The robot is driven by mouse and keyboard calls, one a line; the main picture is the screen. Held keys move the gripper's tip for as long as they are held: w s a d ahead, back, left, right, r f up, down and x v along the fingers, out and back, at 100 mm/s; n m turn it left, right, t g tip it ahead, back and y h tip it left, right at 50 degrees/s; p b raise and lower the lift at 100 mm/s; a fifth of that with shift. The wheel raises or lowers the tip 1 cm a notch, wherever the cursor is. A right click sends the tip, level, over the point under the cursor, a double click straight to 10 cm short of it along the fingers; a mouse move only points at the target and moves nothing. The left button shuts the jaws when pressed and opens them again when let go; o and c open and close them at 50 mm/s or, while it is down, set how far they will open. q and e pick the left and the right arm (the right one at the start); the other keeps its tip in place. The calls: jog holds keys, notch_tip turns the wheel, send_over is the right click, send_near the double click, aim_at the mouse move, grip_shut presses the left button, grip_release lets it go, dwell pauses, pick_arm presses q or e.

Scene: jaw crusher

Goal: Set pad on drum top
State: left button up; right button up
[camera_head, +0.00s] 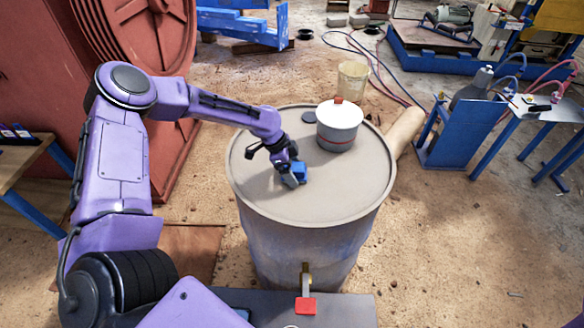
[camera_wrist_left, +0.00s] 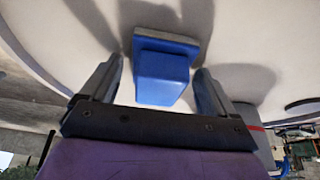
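The pad (camera_head: 299,171) is a small blue block on the drum top (camera_head: 330,190), left of its middle. In the left wrist view the pad (camera_wrist_left: 162,75) shows a blue body with a grey plate on its far side, facing the pale drum top. My left gripper (camera_head: 290,175) reaches down to the pad from the left. In the wrist view its two fingers (camera_wrist_left: 155,90) stand open on either side of the blue body, with a visible gap at each side. Whether the grey plate fully touches the drum top is hard to tell. My right gripper is out of view.
A white-lidded pot (camera_head: 339,130) with a red knob stands at the back right of the drum top, beside a dark flat disc (camera_head: 309,117). A red-ended lever (camera_head: 306,304) is at the drum's front. Large red machinery (camera_head: 55,60) fills the left. The drum top's front right is clear.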

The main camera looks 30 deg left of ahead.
pick_arm(q)
jog(key=shift+r, duration=0.35)
jog(key=b+v, duration=0.1)
jog(key=v, duration=1)
jog(key=shift+r+b, duration=0.35)
jog(key=shift+s+a, duration=0.1)
